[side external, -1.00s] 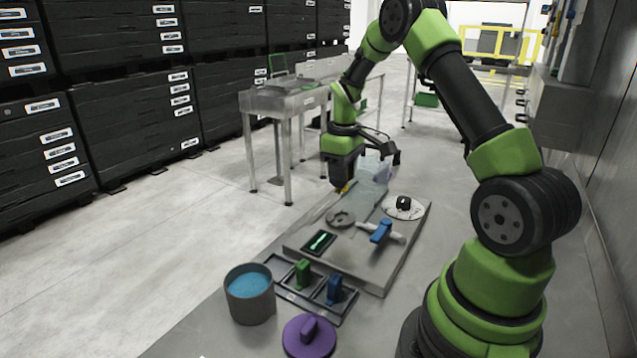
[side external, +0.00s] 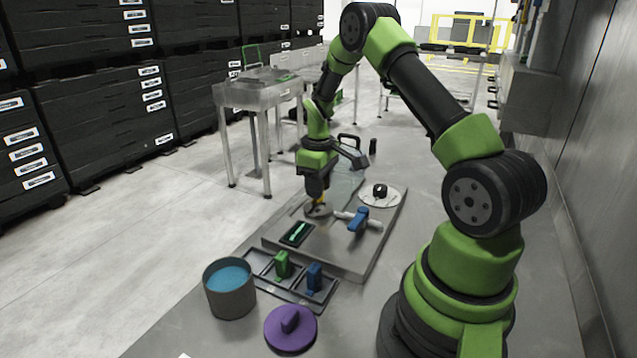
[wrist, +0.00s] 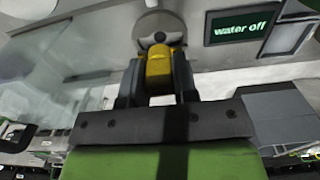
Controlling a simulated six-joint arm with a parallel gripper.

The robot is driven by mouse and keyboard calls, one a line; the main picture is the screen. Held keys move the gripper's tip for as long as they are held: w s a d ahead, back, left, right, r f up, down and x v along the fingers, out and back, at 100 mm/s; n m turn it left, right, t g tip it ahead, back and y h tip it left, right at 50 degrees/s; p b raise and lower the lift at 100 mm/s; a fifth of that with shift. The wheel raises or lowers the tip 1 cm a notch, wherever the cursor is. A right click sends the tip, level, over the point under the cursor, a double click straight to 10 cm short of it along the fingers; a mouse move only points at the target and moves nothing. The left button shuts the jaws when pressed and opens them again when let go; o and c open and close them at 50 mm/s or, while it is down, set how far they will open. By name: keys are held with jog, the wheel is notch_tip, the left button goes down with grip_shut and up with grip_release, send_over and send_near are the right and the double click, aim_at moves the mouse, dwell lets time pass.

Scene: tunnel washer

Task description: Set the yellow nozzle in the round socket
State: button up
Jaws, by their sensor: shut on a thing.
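My gripper (side external: 317,191) is shut on the yellow nozzle (wrist: 159,68), which sits between its two dark fingers. In the side view only a small yellow part of the nozzle (side external: 320,204) shows below the jaws. The round socket (side external: 315,212) is a grey ring on the raised plate, and the nozzle is directly over it or at it. In the wrist view the socket (wrist: 158,26) shows just beyond the nozzle. I cannot tell whether the nozzle's lower end touches or enters it.
A "water off" display (wrist: 242,25) lies beside the socket. A blue-handled valve (side external: 358,219) stands close to the right, with a round white dial (side external: 380,195) behind. Toward the front are a tray (side external: 292,290) with green and blue pieces, a grey pot (side external: 230,300) and a purple lid (side external: 290,328).

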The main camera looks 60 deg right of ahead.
jog(key=shift+f, duration=0.1)
dwell(0.7)
jog(key=shift+f, duration=0.65)
jog(key=shift+f, duration=0.35)
jog(key=shift+f, duration=0.3)
jog(key=shift+f, duration=0.15)
dwell(0.6)
jog(key=o, duration=1.4)
jog(key=shift+c, duration=0.2)
jog(key=shift+r, duration=3.8)
